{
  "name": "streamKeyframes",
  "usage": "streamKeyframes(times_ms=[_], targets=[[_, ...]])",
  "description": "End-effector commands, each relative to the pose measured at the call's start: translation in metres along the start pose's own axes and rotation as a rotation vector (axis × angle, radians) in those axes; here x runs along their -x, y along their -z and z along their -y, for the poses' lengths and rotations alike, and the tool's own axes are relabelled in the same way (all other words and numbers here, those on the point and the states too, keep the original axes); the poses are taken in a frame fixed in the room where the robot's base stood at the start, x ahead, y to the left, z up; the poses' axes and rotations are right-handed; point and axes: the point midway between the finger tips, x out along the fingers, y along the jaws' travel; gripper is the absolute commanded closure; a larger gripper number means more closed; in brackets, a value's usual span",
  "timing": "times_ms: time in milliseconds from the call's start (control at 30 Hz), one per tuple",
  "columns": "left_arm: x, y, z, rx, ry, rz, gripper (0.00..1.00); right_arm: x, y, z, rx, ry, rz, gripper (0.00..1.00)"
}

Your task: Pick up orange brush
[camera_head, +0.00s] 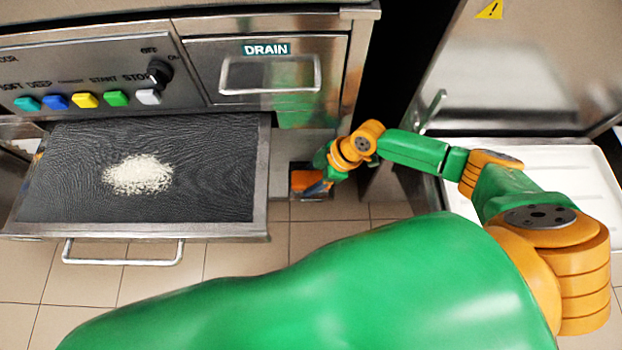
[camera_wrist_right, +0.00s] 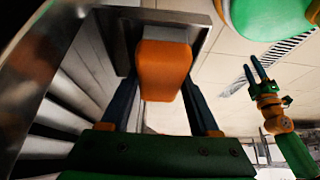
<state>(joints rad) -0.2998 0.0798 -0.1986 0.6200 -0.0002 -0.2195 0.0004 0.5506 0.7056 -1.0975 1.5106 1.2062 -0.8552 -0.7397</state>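The orange brush (camera_wrist_right: 165,70) shows in the right wrist view, with its orange part between the two dark fingers of my right gripper (camera_wrist_right: 160,90). The fingers are apart, one on each side; I cannot tell whether they touch it. In the head view the orange brush (camera_head: 303,181) sits in a small dark metal holder, partly hidden by my right gripper (camera_head: 320,184). My left gripper (camera_wrist_right: 257,75) shows at the right of the right wrist view, open and empty, away from the brush. It is not seen in the head view.
The holder (camera_head: 326,196) is beside an open drawer tray (camera_head: 262,200) with a pale heap on it. The drain panel (camera_head: 335,60) is above. A white tray (camera_head: 580,160) stands at the right. Tiled floor (camera_head: 220,260) is open in front.

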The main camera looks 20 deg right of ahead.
Motion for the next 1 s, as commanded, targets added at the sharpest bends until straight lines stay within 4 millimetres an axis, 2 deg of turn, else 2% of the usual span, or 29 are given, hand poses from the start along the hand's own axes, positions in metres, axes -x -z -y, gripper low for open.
streamKeyframes(times_ms=[33,67,300,367,600,700,1000], targets=[[0.0,0.0,0.0,0.0,0.0,0.0,0.56,0.0,0.0,0.0,0.0,0.0,0.0,0.89],[0.0,0.0,0.0,0.0,0.0,0.0,0.56,0.0,0.0,0.0,0.0,0.0,0.0,0.96],[0.004,0.001,0.0,-0.001,0.0,-0.001,0.56,0.005,0.003,0.0,0.001,-0.001,-0.001,0.96],[0.01,0.001,0.0,-0.001,-0.001,-0.001,0.56,0.016,0.009,-0.001,0.001,-0.002,-0.002,0.96],[0.032,0.003,0.0,-0.002,-0.001,0.0,0.56,0.072,0.041,-0.001,0.004,-0.003,-0.002,0.96],[0.035,0.004,0.0,-0.002,-0.001,0.0,0.56,0.084,0.049,-0.001,0.002,-0.001,-0.002,0.96],[0.034,0.003,0.0,-0.002,-0.001,0.0,0.56,0.089,0.051,0.0,0.0,0.0,-0.001,0.96]])
